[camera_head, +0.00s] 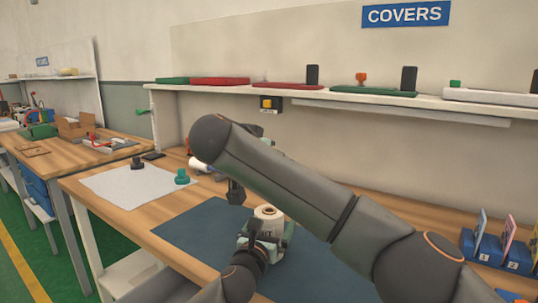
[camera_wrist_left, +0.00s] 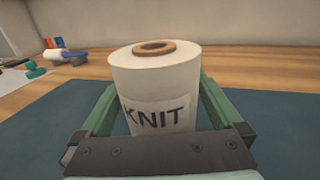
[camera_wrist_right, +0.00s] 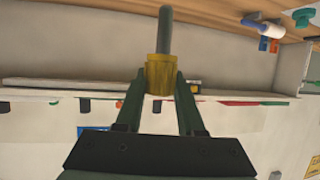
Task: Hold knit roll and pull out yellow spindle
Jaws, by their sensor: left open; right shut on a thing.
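The white knit roll (camera_head: 268,213) stands upright on the dark blue mat. In the left wrist view the roll (camera_wrist_left: 155,78) shows its KNIT label and a brown core with an empty-looking hole on top. My left gripper (camera_head: 265,235) is open, with its green fingers on either side of the roll; I cannot tell whether they touch it. My right gripper (camera_wrist_right: 160,82) is shut on the yellow spindle (camera_wrist_right: 160,75), whose grey rod (camera_wrist_right: 165,30) sticks out past the fingertips. The spindle is clear of the roll. In the head view my right arm hides the spindle.
The blue mat (camera_head: 195,228) lies on the wooden bench. A white sheet (camera_head: 125,190) with a dark knob (camera_head: 137,163) and a green knob (camera_head: 182,177) lies at its left. Blue holders (camera_head: 500,255) with cards stand at the right. A shelf (camera_head: 300,92) runs along the wall.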

